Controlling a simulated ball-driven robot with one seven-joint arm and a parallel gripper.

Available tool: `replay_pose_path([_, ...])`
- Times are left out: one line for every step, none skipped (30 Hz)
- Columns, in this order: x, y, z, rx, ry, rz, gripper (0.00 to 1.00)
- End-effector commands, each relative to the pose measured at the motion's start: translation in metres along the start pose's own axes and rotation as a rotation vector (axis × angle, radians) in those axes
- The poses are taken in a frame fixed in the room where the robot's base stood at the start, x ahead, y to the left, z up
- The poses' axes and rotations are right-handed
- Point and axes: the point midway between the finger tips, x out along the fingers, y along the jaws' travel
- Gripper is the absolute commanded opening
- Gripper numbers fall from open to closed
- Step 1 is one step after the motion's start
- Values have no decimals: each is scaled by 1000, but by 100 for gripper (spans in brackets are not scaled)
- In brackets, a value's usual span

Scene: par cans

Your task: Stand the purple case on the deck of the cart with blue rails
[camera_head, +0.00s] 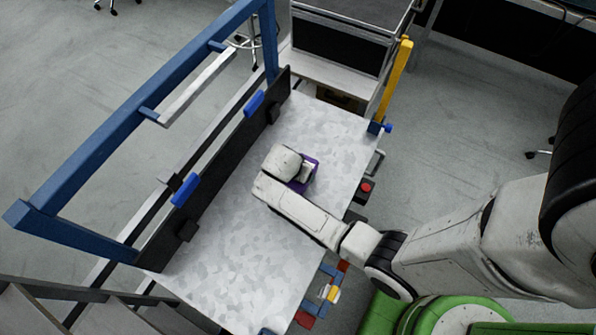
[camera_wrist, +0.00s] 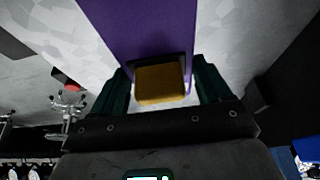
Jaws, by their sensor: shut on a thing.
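The purple case (camera_head: 312,172) shows in the head view beside my gripper, mostly hidden by the wrist, over a light speckled top (camera_head: 235,255). In the wrist view the purple case (camera_wrist: 145,25) runs up from between the dark green fingers. A yellow-brown block (camera_wrist: 160,85) on it sits between the fingers of my gripper (camera_wrist: 163,80), which is shut on the case. I cannot tell whether the case touches the top or hangs above it. A blue frame (camera_head: 110,130) stands along the left of the speckled top; I cannot tell whether this is the cart with blue rails.
A black back board (camera_head: 220,165) with blue clips (camera_head: 185,190) edges the top at left. A yellow post (camera_head: 397,75) stands at the far right corner. A red button (camera_head: 366,187) and small coloured blocks (camera_head: 305,319) line the near edge. Much of the top is clear.

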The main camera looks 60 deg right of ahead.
Motion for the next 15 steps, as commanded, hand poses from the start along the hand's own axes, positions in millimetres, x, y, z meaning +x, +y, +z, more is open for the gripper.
replay_pose_path([0,-1,0,0,1,-1,10])
replay_pose_path([0,-1,0,0,1,-1,10])
replay_pose_path([0,0,0,0,1,-1,10])
replay_pose_path([0,0,0,0,1,-1,10])
replay_pose_path([1,0,0,0,1,-1,10])
replay_pose_path([1,0,0,0,1,-1,10])
replay_pose_path([2,0,1,0,1,-1,10])
replay_pose_path([2,0,1,0,1,-1,10])
replay_pose_path([3,0,1,0,1,-1,10])
replay_pose_path([4,0,1,0,1,-1,10])
replay_pose_path([4,0,2,0,1,-1,10])
replay_pose_path([5,0,2,0,1,-1,10])
replay_pose_path([5,0,2,0,1,-1,10])
replay_pose_path([6,0,2,0,1,-1,10])
replay_pose_path([7,0,2,0,1,-1,10])
